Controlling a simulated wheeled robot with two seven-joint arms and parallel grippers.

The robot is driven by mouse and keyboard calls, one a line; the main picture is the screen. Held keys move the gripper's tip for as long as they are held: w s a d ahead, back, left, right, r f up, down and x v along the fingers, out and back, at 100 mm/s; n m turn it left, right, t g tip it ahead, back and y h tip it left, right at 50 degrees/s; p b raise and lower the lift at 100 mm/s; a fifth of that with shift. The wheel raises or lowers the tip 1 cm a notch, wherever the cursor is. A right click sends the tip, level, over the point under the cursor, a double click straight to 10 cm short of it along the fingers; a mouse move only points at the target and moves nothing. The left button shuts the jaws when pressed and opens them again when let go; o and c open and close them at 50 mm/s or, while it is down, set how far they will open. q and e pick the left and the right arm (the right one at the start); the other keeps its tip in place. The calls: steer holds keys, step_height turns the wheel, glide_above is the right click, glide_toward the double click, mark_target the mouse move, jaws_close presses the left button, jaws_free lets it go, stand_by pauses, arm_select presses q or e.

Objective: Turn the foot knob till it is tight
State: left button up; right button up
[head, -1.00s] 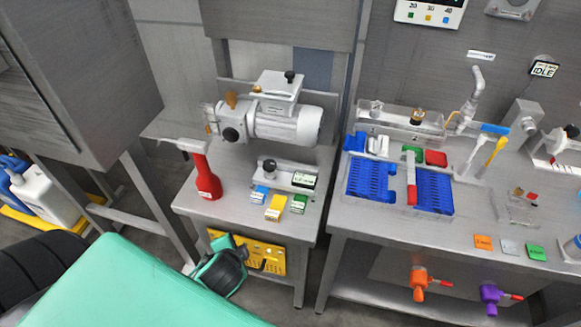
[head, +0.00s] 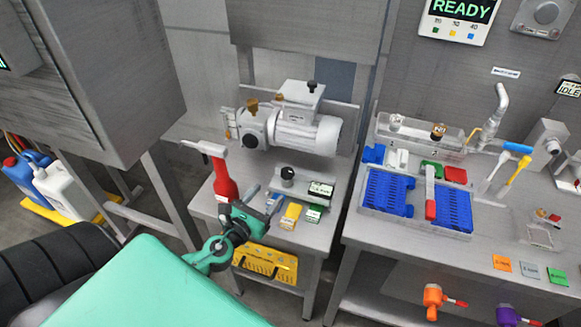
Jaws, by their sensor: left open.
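A grey fixture (head: 306,186) with a black round knob (head: 287,175) lies on the small steel table in front of the white pump motor (head: 305,133). Another small black knob (head: 311,86) is on top of the motor's box. No label shows which one is the foot knob. My left gripper (head: 272,204) is open above the table's front edge, in front of and left of the fixture, apart from its black knob. It partly hides the blue block there. My right gripper is out of view.
A yellow block (head: 291,215) and a green block (head: 313,214) lie at the table's front edge. A yellow perforated tray (head: 264,264) is below. The steel bench with blue racks (head: 388,192) stands right.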

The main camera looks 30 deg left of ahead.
arm_select(q)
steer(key=p, duration=0.2)
glide_toward(290, 167)
steer(key=w, duration=0.4)
steer(key=shift+w, duration=0.2)
steer(key=w, duration=0.4)
steer(key=shift+w+a+f+p, duration=0.1)
steer(key=shift+w+p, duration=0.2)
steer(key=shift+p, duration=0.1)
steer(key=shift+w, duration=0.6)
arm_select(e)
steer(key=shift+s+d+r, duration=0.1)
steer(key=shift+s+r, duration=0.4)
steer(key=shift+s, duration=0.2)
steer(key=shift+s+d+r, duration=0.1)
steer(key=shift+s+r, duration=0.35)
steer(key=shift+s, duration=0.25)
arm_select(q)
steer(key=c, duration=1)
